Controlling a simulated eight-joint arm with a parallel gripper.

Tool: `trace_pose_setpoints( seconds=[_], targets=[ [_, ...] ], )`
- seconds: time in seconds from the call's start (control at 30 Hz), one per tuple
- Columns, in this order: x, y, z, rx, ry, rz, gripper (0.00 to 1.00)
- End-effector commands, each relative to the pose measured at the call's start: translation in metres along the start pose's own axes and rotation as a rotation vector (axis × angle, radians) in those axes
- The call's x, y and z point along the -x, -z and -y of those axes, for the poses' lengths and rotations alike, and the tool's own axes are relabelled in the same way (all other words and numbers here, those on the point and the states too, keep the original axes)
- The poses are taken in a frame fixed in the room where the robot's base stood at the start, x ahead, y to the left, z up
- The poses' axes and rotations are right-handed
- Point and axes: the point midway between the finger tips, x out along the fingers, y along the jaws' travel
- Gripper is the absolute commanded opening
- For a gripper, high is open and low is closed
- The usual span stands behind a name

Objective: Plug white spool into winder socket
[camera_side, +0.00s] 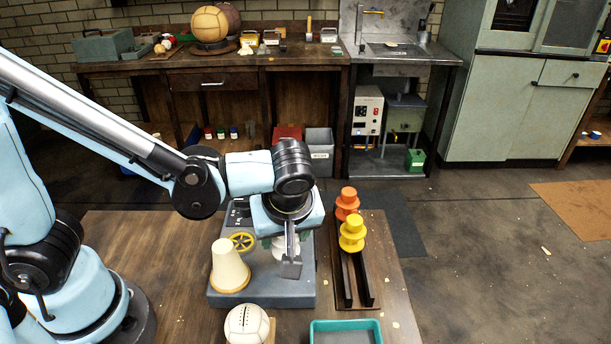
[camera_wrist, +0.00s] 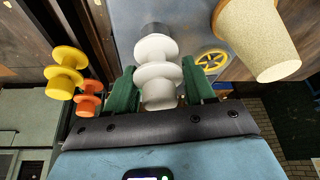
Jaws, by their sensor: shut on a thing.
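The white spool (camera_wrist: 158,76) sits between the two green fingers of my gripper (camera_wrist: 157,88), which is shut on it. In the side view the spool (camera_side: 279,246) shows only in part, low under my gripper (camera_side: 287,240) and above the grey winder base (camera_side: 262,291). In the wrist view a grey round part (camera_wrist: 154,29), perhaps the winder socket, lies just beyond the spool's end. The spool looks lined up with it, but I cannot tell whether they touch. The winder also bears a yellow handwheel (camera_side: 242,242) and a cream cone (camera_side: 229,268).
A dark rail rack (camera_side: 343,280) right of the winder holds a yellow spool (camera_side: 352,234) and an orange spool (camera_side: 347,202). A pale ball (camera_side: 246,325) and a teal tray (camera_side: 345,326) stand at the front. Bare tabletop (camera_side: 396,290) lies right of the rack.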

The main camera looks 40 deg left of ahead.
Motion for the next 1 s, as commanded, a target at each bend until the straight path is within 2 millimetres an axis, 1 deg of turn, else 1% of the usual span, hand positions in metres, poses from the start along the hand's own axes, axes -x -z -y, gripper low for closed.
trace_pose_setpoints(
  seconds=[0.23,0.27,0.4,0.43,0.77,0.87,1.0],
  targets=[
    [-0.004,-0.002,0.0,0.0,0.0,0.0,0.27],
    [-0.004,-0.002,0.0,0.0,0.0,0.0,0.58],
    [-0.004,-0.002,0.0,0.0,0.0,0.0,0.8],
    [-0.004,-0.002,0.0,0.0,0.0,0.0,0.83],
    [-0.002,-0.002,0.0,0.0,0.0,0.0,0.83],
    [0.004,-0.002,0.0,-0.001,-0.001,0.0,0.83],
    [0.02,-0.002,0.0,-0.002,0.0,0.0,0.83]
  ],
)
